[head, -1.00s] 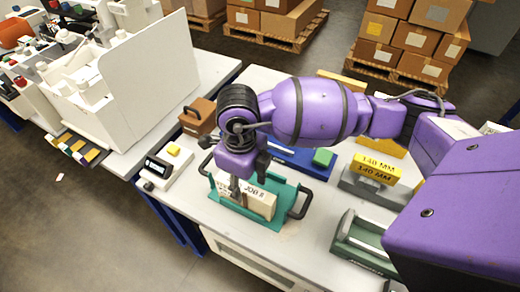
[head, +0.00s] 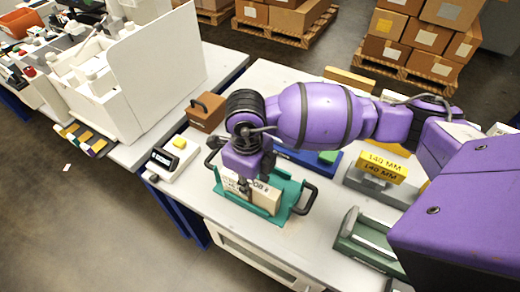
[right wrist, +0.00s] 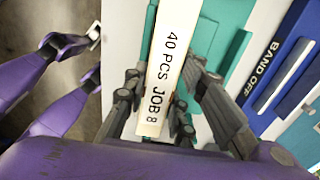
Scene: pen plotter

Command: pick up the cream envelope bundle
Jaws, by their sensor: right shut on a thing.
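The cream envelope bundle (head: 266,201) stands on edge in a teal tray (head: 292,188) with black handles. My right gripper (head: 245,188) is over the bundle's left part in the head view, with its fingers partly hidden. In the right wrist view, the bundle (right wrist: 168,45) shows its printed "40 PCS JOB 8" face between the two dark fingers (right wrist: 163,90), which are shut on it. The bundle still sits low in the tray. My left gripper is not in view.
A scale-like device with a yellow block (head: 174,158) and a brown box (head: 206,112) stand left of the tray. A blue fixture (head: 305,161) lies behind it. Yellow 140 MM blocks (head: 385,165) and a green fixture (head: 368,240) are to the right.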

